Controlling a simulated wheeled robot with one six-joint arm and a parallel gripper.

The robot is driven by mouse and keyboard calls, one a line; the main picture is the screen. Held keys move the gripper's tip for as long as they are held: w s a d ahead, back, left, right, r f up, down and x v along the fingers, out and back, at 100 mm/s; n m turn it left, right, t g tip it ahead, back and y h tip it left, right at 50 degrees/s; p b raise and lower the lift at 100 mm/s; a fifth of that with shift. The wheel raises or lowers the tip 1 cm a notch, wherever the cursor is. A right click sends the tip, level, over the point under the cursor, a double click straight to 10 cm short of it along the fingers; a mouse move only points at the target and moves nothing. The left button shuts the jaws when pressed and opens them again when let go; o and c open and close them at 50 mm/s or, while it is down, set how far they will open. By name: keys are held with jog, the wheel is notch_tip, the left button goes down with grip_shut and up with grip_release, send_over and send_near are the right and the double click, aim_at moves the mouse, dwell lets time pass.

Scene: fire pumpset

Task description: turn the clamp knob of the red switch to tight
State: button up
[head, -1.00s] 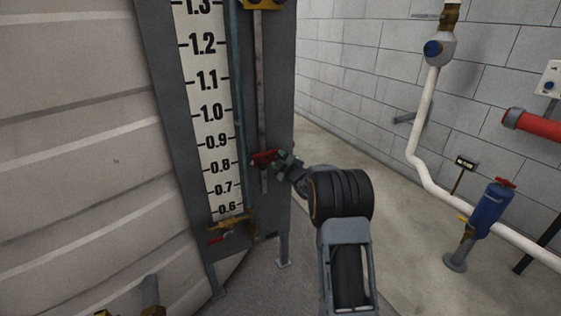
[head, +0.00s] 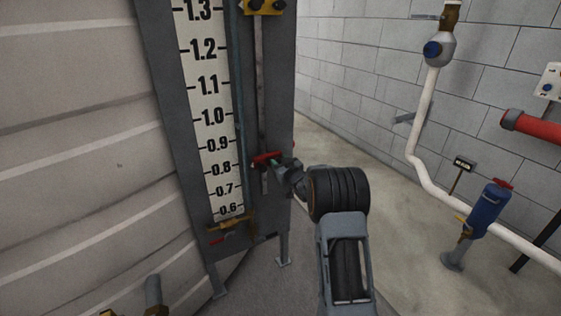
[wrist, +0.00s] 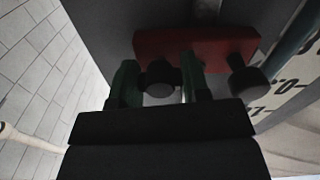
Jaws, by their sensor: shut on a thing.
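The red switch (head: 267,159) sits on the vertical rail beside the gauge scale, near the 0.8 mark. In the wrist view the red switch (wrist: 205,48) is a red block with two dark round knobs on its near side. My gripper (head: 280,164) reaches it from the right. In the wrist view my gripper (wrist: 161,84) has its green fingers on either side of the left dark knob (wrist: 160,76), shut on it. The other dark knob (wrist: 248,82) stands free to the right of the fingers. Any marking on the knobs is too dark to read.
The gauge board (head: 208,110) with its number scale stands against a ribbed tank wall (head: 80,150). A brass valve (head: 230,224) is below the switch. Blue and white pipework (head: 488,208) stands at the right. Floor between is clear.

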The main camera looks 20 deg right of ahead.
jog(key=shift+m, duration=0.6)
jog(key=o, duration=0.9)
jog(key=shift+s+d+p, duration=0.2)
jog(key=shift+s+d, duration=0.05)
jog(key=shift+s, duration=2.05)
jog(key=shift+s+d+p, duration=0.2)
jog(key=shift+s+d, duration=0.1)
jog(key=shift+s, duration=2)
jog(key=shift+s+d+p, duration=0.2)
jog(key=shift+s+d, duration=0.05)
jog(key=shift+s, duration=2.05)
